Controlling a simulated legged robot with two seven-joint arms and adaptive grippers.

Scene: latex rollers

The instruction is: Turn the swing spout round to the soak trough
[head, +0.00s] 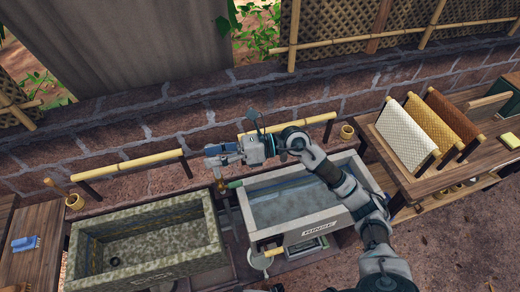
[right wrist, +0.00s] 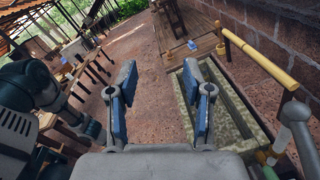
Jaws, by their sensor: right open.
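The swing spout (head: 236,184) shows as a short pipe with a green band at the back left corner of the white rinse trough. Its far end is hard to make out. My left gripper is not in view.
The white trough marked RINSE (head: 318,228) holds water. Bamboo rails (head: 130,165) run along the brick wall behind.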

